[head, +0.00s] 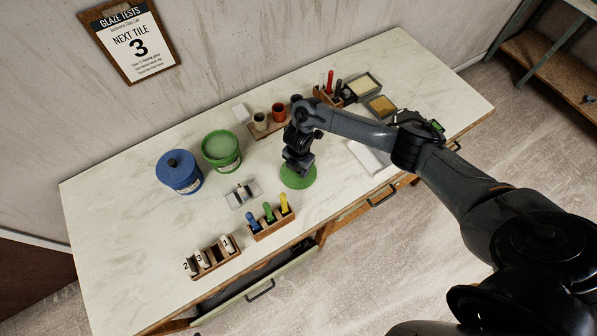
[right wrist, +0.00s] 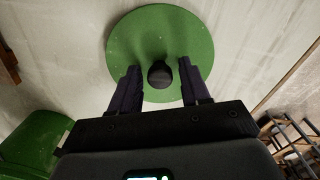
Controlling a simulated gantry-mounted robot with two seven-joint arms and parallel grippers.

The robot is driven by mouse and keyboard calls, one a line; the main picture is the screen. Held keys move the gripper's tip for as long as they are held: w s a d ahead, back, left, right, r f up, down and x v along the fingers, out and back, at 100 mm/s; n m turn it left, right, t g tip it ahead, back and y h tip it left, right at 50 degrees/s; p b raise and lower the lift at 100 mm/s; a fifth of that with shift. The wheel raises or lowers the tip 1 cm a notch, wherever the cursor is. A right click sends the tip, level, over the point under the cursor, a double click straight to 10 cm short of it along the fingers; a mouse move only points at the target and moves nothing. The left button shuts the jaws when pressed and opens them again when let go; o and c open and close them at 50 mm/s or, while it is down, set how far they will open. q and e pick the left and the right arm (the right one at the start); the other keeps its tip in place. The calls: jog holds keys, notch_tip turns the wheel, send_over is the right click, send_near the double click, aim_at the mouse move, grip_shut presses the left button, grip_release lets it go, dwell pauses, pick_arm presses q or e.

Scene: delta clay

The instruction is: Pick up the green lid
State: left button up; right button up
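The green lid (head: 299,178) lies flat on the pale worktop near its middle, to the right of an open green bucket (head: 221,151). In the right wrist view the lid (right wrist: 150,45) is a green disc with a dark round knob (right wrist: 160,74) at its centre. My right gripper (right wrist: 161,80) is open, with its two dark fingers on either side of the knob and visible gaps between. In the head view my right gripper (head: 297,168) is over the lid and hides its knob. My left gripper is not in view.
A blue lidded bucket (head: 180,172) stands left of the green one. A small tray (head: 243,194), a rack of coloured-handled tools (head: 270,217) and a numbered tile rack (head: 213,258) are in front. Cups (head: 278,112) stand behind. A drawer (head: 255,289) is open at the front.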

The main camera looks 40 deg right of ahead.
grip_shut()
